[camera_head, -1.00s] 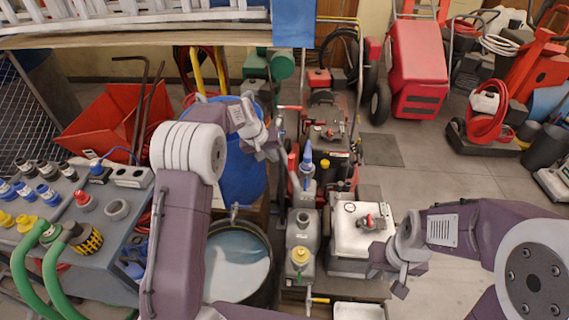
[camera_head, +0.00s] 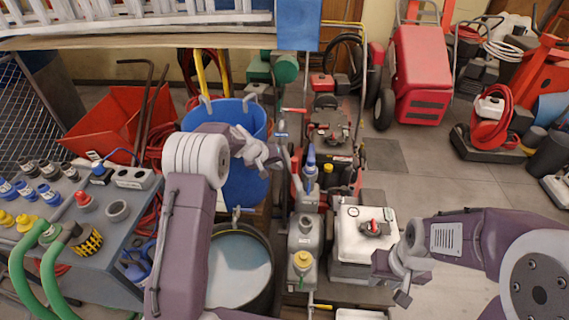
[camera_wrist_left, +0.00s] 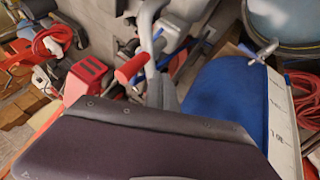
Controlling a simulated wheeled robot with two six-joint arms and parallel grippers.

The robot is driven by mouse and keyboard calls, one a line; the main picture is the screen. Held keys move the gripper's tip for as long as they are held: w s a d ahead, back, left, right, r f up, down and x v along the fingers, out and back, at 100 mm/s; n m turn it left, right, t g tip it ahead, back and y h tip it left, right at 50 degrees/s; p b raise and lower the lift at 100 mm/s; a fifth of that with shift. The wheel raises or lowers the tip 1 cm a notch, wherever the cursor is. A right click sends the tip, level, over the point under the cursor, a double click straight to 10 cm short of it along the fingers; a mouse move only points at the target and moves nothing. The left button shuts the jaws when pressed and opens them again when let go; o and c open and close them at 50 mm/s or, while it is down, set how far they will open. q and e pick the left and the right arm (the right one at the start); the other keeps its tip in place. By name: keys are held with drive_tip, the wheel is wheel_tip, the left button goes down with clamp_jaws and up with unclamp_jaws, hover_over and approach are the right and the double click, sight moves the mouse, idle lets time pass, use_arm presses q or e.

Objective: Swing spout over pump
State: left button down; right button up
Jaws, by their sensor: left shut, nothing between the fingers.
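A grey curved pipe with a red tip (camera_head: 294,109), which looks like the spout, stands at the row's centre. The wrist view shows the pipe (camera_wrist_left: 150,45) with its red end pointing left. The pump appears to be among the grey units below it, one with a blue nozzle (camera_head: 310,160) and another with a yellow cap (camera_head: 302,260); I cannot tell which. My left gripper (camera_head: 268,160) is shut and empty, left of the pipe and in front of the blue tub (camera_head: 234,195). My right gripper (camera_head: 406,287) hangs beside the white-topped unit (camera_head: 352,243); its jaw state is unclear.
A round tank of pale liquid (camera_head: 240,268) stands below the left gripper. Red machines (camera_head: 422,70) stand at the back.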

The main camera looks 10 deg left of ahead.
sight(294, 163)
use_arm(q)
drive_tip(key=shift+w+d+r+p, duration=0.15)
drive_tip(key=shift+w+d, duration=0.1)
drive_tip(key=shift+d, duration=0.4)
drive_tip(key=shift+w+d+p, duration=0.15)
drive_tip(key=shift+w+d, duration=0.05)
drive_tip(key=shift+d, duration=0.4)
drive_tip(key=shift+w+d+r, duration=0.1)
drive_tip(key=shift+w+d, duration=0.15)
drive_tip(key=shift+d, duration=0.5)
drive_tip(key=shift+w+d, duration=0.2)
drive_tip(key=shift+d, duration=0.55)
